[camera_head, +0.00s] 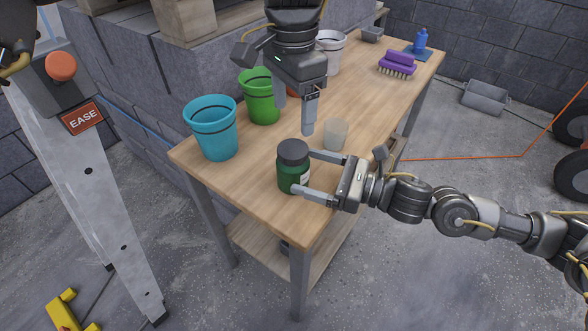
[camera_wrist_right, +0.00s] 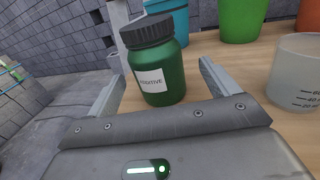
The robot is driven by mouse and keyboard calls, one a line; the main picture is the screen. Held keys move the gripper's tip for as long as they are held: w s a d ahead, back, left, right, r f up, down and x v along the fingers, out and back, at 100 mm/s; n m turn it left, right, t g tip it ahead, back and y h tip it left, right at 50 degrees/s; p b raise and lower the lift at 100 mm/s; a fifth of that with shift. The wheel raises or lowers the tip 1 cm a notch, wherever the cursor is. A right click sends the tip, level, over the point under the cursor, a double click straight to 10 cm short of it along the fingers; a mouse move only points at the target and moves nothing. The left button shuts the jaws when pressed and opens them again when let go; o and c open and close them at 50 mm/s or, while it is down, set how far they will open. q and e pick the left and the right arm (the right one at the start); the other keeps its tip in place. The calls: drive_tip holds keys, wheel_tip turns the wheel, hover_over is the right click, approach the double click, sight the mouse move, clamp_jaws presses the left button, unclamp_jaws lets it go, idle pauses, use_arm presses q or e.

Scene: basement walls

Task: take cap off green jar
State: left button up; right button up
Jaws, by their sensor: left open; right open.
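The green jar (camera_head: 291,174) stands upright on the workbench near its front end, with a dark grey ridged cap (camera_head: 292,150) on top. In the right wrist view the jar (camera_wrist_right: 163,75) has a white label, and its cap (camera_wrist_right: 147,31) sits on it. My right gripper (camera_head: 304,173) is open, its two fingers on either side of the jar's body; I cannot tell whether they touch it. The right wrist view shows the jar just ahead, between the fingertips (camera_wrist_right: 163,70). My left gripper (camera_head: 308,118) is open, pointing down over the bench behind the jar, apart from the cap.
The wooden workbench (camera_head: 240,180) also holds a blue bucket (camera_head: 215,132), a green bucket (camera_head: 259,98), a translucent measuring cup (camera_head: 336,134) close behind the jar, a white bucket (camera_head: 331,45) and a purple brush (camera_head: 397,64). A ladder (camera_head: 75,150) stands at the left.

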sight(308, 171)
use_arm(q)
drive_tip(key=shift+s+r, duration=0.2)
drive_tip(key=shift+s, duration=0.1)
use_arm(e)
drive_tip(key=x, duration=0.3)
drive_tip(key=shift+a+r, duration=0.2)
drive_tip(key=shift+a, duration=0.25)
drive_tip(key=shift+w+a, duration=0.25)
drive_tip(key=shift+a, duration=0.35)
drive_tip(key=shift+c, duration=0.4)
